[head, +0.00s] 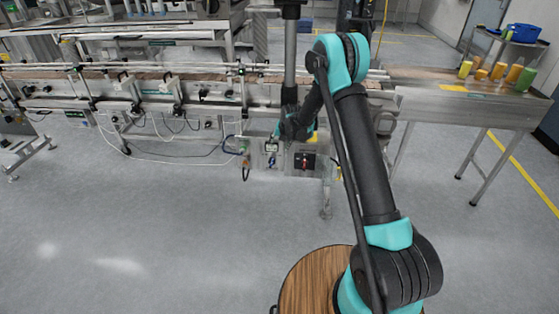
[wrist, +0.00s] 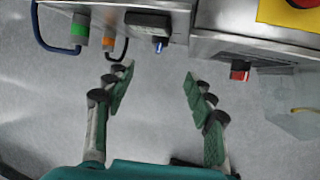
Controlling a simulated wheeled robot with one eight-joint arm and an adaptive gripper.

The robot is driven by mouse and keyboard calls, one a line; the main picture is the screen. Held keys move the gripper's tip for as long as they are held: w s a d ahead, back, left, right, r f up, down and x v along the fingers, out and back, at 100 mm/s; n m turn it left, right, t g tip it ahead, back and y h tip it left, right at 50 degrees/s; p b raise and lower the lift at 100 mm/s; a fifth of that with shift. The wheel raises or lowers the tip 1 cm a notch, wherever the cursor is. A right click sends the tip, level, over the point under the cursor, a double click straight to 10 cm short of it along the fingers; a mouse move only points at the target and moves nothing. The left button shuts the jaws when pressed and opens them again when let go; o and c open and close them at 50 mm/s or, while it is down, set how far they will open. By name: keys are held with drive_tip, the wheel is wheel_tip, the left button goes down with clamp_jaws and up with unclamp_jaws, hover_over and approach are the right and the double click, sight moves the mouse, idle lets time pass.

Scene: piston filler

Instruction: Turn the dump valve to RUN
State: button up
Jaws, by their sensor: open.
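My gripper (wrist: 157,88) is open and empty in the wrist view, its two fingers apart below the front of the machine boxes. A small blue handle (wrist: 160,45) sticks out under the left box, just beyond the gap between the fingertips. A red handle (wrist: 240,70) shows under the right box, right of the fingers. In the head view, the blue handle (head: 271,161) and red handle (head: 304,161) sit low on the machine front, below my arm's end. No RUN marking is readable, and I cannot tell which handle is the dump valve.
A yellow plate with a red button (wrist: 298,8) is at upper right. The conveyor (head: 190,85) runs behind. The floor (head: 150,220) in front is clear.

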sight(274, 159)
drive_tip(key=x, duration=1.7)
drive_tip(key=shift+w+f, duration=0.1)
drive_tip(key=shift+f, duration=0.05)
drive_tip(key=shift+c, duration=0.6)
drive_tip(key=c, duration=1)
drive_tip(key=shift+d+y, duration=0.15)
drive_tip(key=shift+y, duration=0.25)
drive_tip(key=shift+c, duration=0.2)
drive_tip(key=shift+y, duration=0.3)
drive_tip(key=o, duration=1.2)
drive_tip(key=shift+c, duration=0.2)
